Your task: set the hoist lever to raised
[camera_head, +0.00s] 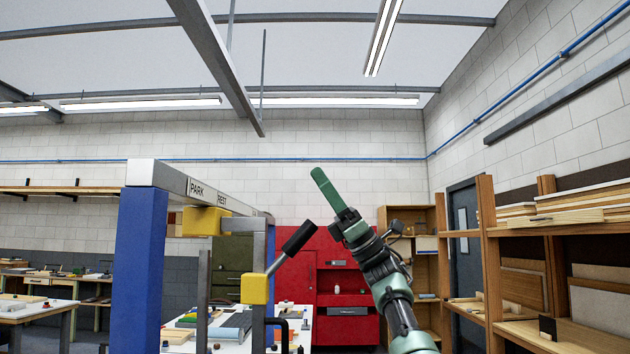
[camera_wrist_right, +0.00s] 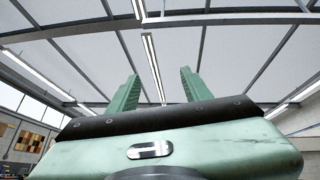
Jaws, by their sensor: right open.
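The hoist lever (camera_head: 292,246) is a grey rod with a black grip, pivoting on a yellow block (camera_head: 255,289) on an upright post. It tilts up to the right, with the grip at its upper end. My right gripper (camera_head: 322,183) is just right of and above the black grip in the head view, pointing up and to the left, apart from the lever in the picture. In the right wrist view its two green fingers (camera_wrist_right: 160,88) stand well apart with nothing between them. The lever is not in the wrist view. My left gripper is not in view.
A blue post (camera_head: 142,268) carries a grey beam marked PARK and REST (camera_head: 222,196), with a yellow block (camera_head: 206,221) under it. A worktable with tools stands behind. A red cabinet (camera_head: 355,285) is at the back, and wooden shelving (camera_head: 488,262) stands at the right.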

